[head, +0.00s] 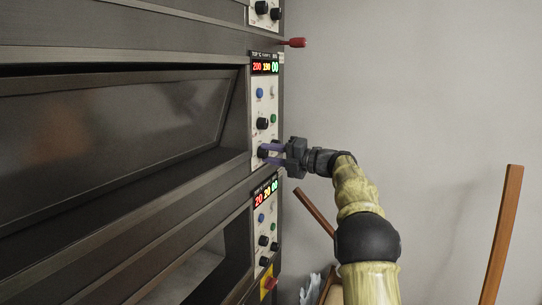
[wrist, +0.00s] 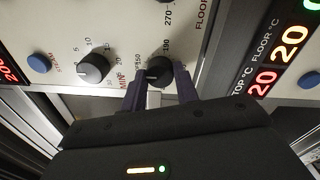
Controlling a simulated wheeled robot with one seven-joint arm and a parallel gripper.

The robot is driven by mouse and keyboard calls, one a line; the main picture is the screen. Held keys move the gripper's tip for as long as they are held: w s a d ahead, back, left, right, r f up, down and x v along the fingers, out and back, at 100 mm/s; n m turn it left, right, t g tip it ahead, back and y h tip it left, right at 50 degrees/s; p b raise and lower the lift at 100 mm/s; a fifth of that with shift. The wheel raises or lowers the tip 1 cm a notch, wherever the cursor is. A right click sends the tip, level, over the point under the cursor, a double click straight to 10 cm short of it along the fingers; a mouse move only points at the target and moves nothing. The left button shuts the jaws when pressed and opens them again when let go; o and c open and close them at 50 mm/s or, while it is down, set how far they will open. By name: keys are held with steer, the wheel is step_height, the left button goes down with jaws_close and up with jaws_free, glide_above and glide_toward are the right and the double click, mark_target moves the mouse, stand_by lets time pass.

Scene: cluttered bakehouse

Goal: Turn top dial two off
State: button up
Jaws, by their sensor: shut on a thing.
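The oven's middle control panel (head: 257,95) has a red, yellow and green display (head: 265,67) with buttons and black dials below. My gripper (head: 272,151) is at its lowest dials, its purple fingers closed around the sides of a black dial (head: 262,151). The wrist view shows this dial (wrist: 160,69) between the fingertips (wrist: 161,84), with a temperature scale printed around it. The fingers hide part of its scale, and its exact setting is hard to read. A minute dial (wrist: 93,67) sits to its left there, apart from my fingers.
A lower panel with its own lit display (head: 266,193) is just below my gripper. A red handle (head: 293,42) sticks out above. A brown wooden post (head: 502,235) stands at the right. The space before the grey wall is mostly free.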

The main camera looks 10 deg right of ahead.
steer(key=o, duration=1)
steer(key=b+v, duration=0.3)
steer(key=v, duration=1.4)
steer(key=shift+d+f, duration=0.1)
steer(key=shift+d, duration=0.1)
